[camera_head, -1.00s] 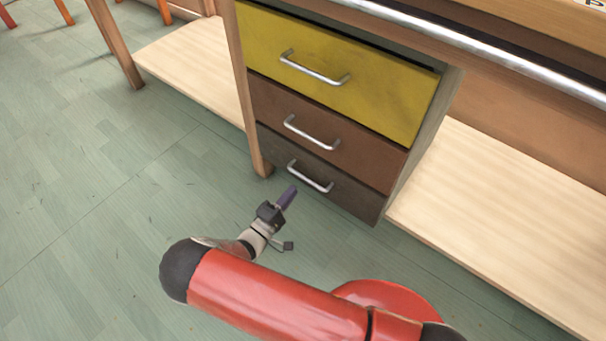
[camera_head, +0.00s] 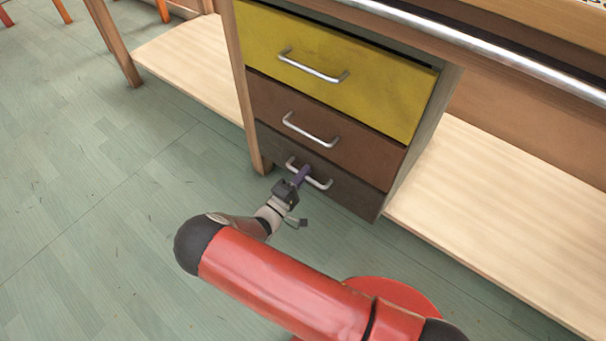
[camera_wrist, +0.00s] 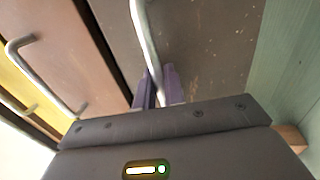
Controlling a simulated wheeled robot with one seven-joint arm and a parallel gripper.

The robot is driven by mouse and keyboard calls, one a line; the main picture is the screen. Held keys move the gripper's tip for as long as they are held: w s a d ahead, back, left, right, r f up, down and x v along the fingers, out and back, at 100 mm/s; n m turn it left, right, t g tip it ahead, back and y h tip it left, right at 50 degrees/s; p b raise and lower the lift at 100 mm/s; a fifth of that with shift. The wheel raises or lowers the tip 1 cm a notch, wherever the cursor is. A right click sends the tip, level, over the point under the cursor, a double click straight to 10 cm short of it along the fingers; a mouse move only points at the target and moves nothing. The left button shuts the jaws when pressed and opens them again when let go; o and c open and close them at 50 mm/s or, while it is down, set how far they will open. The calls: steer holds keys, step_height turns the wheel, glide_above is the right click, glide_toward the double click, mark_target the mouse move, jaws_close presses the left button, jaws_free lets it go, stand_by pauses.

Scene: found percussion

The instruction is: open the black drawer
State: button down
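The black drawer (camera_head: 347,193) is the lowest, a dark grey-brown front under two other drawers. It looks closed, about flush with them. Its silver bar handle (camera_head: 322,184) runs across the front. My gripper (camera_head: 303,175) is at this handle, its purple fingers covering part of the bar. In the wrist view, the handle (camera_wrist: 146,35) runs down between the two fingertips of my gripper (camera_wrist: 158,80), beside the dark drawer front (camera_wrist: 205,45). The gap between the fingers is narrow and the bar appears to fill it. The contact itself is partly hidden.
Above are a brown drawer (camera_head: 320,130) and a yellow drawer (camera_head: 345,70), both closed with silver handles. A pale low shelf (camera_head: 490,220) lies to the right, and a wooden leg (camera_head: 243,110) stands left of the drawers. The green floor (camera_head: 120,220) in front is clear.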

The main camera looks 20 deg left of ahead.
steer(key=r+b+v, duration=0.1)
steer(key=r+v, duration=0.1)
steer(key=v, duration=1)
steer(key=r+b+v, duration=0.2)
steer(key=v, duration=0.9)
steer(key=shift+s+a+r, duration=0.2)
steer(key=shift+s+a, duration=0.2)
steer(key=shift+s, duration=0.35)
steer(key=c, duration=1.9)
jaws_free()
steer(key=v, duration=0.7)
steer(key=shift+s+a+b, duration=0.2)
steer(key=shift+s+b, duration=0.1)
steer(key=shift+s, duration=0.05)
